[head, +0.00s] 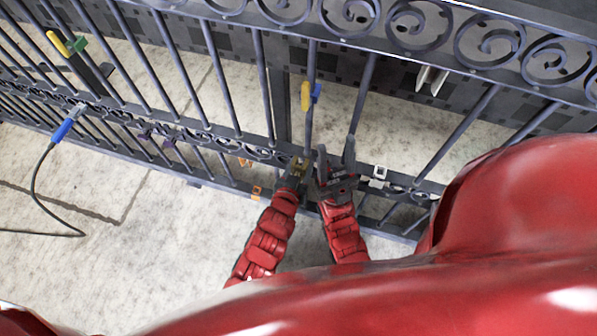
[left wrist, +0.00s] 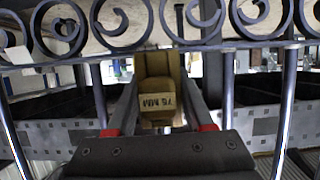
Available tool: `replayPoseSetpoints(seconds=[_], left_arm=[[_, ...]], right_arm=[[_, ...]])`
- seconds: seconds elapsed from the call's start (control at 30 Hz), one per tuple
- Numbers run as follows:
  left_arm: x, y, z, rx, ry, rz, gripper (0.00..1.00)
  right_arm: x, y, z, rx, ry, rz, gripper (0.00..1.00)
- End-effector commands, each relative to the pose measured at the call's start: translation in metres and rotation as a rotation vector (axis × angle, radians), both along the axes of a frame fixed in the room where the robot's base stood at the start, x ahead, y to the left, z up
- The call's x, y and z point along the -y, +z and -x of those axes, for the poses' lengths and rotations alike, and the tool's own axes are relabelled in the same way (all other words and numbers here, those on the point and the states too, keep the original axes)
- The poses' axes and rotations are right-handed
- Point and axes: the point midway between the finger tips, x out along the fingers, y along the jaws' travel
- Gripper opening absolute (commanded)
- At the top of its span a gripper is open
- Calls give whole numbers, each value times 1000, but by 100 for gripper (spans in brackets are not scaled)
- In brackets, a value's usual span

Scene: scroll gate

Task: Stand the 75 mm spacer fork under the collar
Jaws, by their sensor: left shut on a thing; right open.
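The 75 mm spacer fork (left wrist: 158,100) is a tan-yellow block in the left wrist view. Its label reads 75 MM upside down. My left gripper (head: 297,170) is shut on it at the gate's lower scroll rail; in the head view the spacer (head: 299,163) shows as a small yellowish patch. My right gripper (head: 336,158) is open and empty just right of it, its two fingers spread in front of the bars. A yellow and blue piece (head: 306,96) sits on an upright bar above the grippers. I cannot tell for sure which part is the collar.
The dark gate's lower rail (head: 205,140) and upper scroll band (head: 405,22) run across the view. Orange clips (head: 257,192) and a white clip (head: 378,175) are near the lower rail. A blue plug with a cable (head: 68,126) is at left. Pale floor lies in front.

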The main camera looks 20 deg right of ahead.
Motion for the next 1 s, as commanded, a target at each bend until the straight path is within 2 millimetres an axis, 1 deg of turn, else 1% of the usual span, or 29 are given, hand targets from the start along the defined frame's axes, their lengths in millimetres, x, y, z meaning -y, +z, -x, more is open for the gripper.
replayPoseSetpoints(seconds=[1.0], left_arm=[[37, 0, -55, 2, 0, -1, 0]], right_arm=[[0, -4, 0, 0, 0, 0, 50]])
